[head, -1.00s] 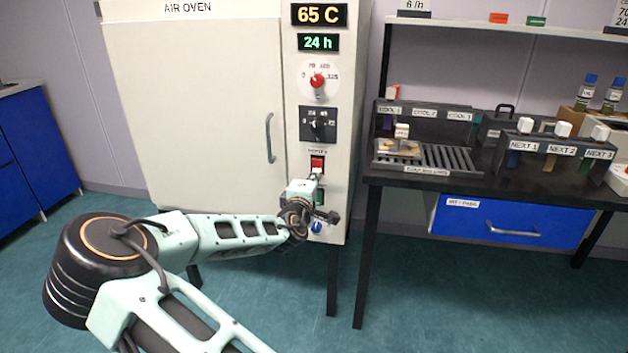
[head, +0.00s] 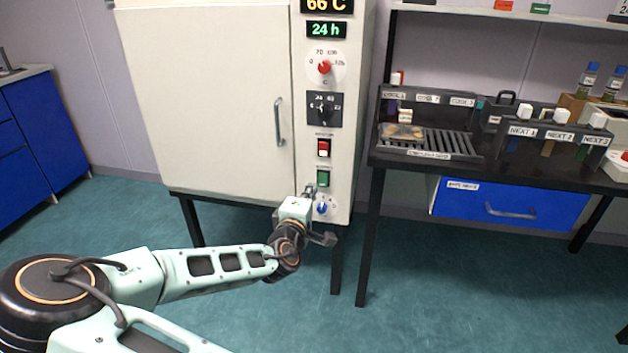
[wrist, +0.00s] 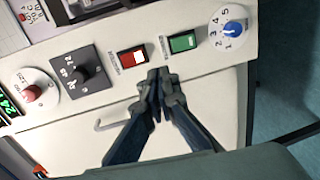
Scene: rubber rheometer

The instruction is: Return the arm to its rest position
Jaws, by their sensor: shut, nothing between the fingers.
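My arm reaches across the lower left of the head view toward the front of the air oven (head: 205,100). My gripper (head: 309,190) is in front of the lower part of the oven's control panel, just below the green switch (head: 323,178). In the wrist view my gripper (wrist: 158,75) is shut and empty, its fingertips together below the red switch (wrist: 132,57) and green switch (wrist: 184,42). I cannot tell whether the fingertips touch the panel. The blue dial (wrist: 232,29) is to the right of the fingertips there.
The oven door is closed, with its handle (head: 279,122) beside the panel. A dark bench (head: 400,163) with racks stands at the right, with a blue drawer (head: 510,205) under it. A blue cabinet (head: 45,140) is at the left. The green floor (head: 440,290) is clear in front.

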